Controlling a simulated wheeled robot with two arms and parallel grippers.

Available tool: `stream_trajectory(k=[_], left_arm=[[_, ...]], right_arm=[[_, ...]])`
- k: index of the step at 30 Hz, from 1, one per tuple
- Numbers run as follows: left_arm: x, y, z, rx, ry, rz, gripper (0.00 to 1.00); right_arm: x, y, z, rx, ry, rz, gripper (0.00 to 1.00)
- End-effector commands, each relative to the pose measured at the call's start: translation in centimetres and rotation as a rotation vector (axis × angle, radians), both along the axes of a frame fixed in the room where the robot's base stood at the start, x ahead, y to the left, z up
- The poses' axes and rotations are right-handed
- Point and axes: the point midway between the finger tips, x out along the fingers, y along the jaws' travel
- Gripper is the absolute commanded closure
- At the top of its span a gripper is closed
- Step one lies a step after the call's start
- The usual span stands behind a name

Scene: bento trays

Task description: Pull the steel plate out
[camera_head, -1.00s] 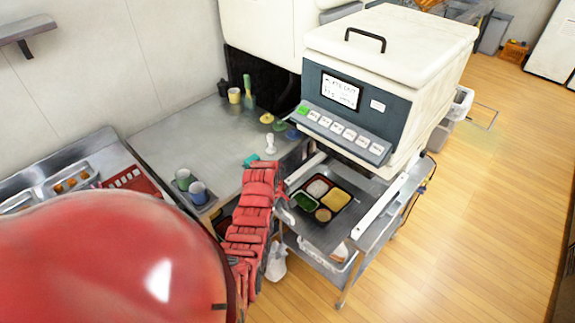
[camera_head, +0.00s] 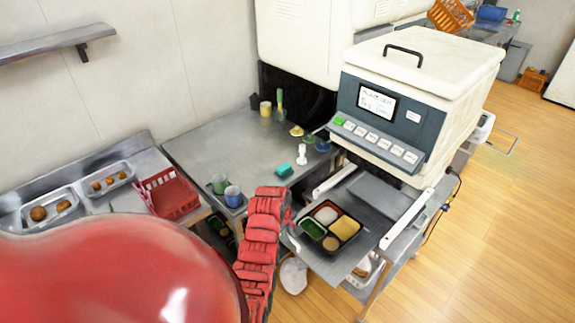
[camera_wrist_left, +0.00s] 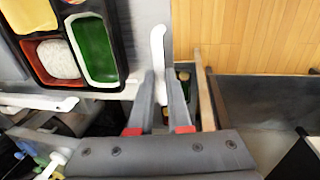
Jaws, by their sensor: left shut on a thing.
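The steel plate (camera_head: 357,268) is a flat grey sheet that sticks out from under the white machine, between two white rails. A black bento tray (camera_head: 352,246) with several filled compartments lies on it. My left gripper (camera_head: 291,236) is at the plate's near left edge, partly hidden by my red arm. In the left wrist view, my left gripper (camera_wrist_left: 161,98) is shut on the pale upright handle (camera_wrist_left: 158,48) at the plate's edge, beside the tray. The exact contact between the fingers is hard to see. My right gripper is not in view.
The white machine (camera_head: 425,95) stands above the plate, with white rails (camera_head: 408,222) at its sides. A steel table (camera_head: 235,150) on the left holds cups, a teal block and small items. A red basket (camera_head: 172,193) is farther left.

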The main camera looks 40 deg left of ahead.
Motion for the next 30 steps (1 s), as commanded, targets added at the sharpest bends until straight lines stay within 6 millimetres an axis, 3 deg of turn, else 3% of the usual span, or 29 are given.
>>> stream_trajectory(k=[4,5,9,22,30], left_arm=[[0.0,0.0,0.0,0.000,0.000,0.000,1.00],[0.0,0.0,0.0,0.000,0.000,0.000,0.79],[0.0,0.0,0.0,0.000,0.000,0.000,0.54],[0.0,0.1,0.6,0.002,-0.003,0.000,0.54],[-0.7,0.2,4.4,0.004,-0.007,0.002,0.54]], right_arm=[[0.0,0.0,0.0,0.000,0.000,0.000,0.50],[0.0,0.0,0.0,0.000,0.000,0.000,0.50],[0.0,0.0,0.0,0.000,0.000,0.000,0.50],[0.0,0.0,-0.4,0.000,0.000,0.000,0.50],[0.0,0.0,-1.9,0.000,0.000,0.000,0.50]])
